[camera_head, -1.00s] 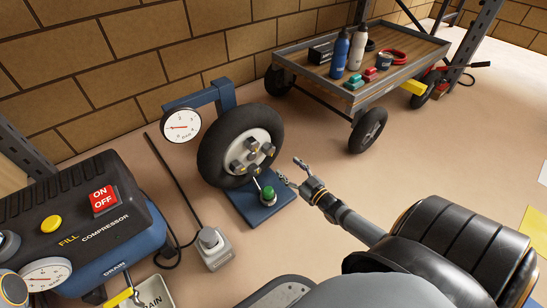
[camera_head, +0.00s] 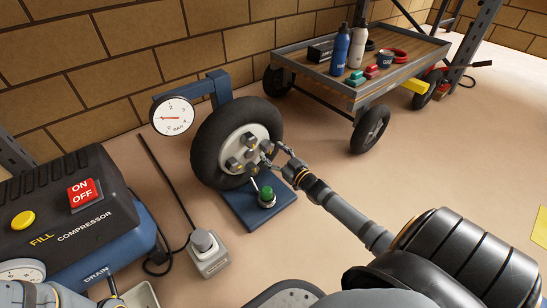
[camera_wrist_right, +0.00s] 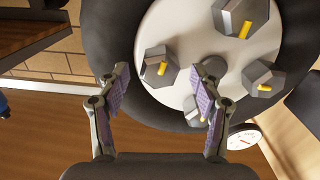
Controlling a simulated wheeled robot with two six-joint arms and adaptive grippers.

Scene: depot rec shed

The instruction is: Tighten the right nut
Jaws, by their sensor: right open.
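The wheel (camera_head: 207,143) stands upright on a blue stand, its pale hub carrying several dark hex nuts. The right nut (camera_wrist_right: 158,62), dark with a yellow mark, shows in the right wrist view, left of the hub centre. My right gripper (camera_head: 268,154) is at the right side of the hub. Its open fingers (camera_wrist_right: 165,85) spread either side of the right nut in that view, with no visible grip on it. In the head view the fingers partly hide that nut. My left arm (camera_head: 45,296) shows at the bottom left corner; its jaws are unclear.
A pressure gauge (camera_head: 173,116) hangs left of the wheel. The compressor (camera_head: 62,215) is at left, a grey cable box (camera_head: 208,252) in front. A cart (camera_head: 402,71) stands behind right.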

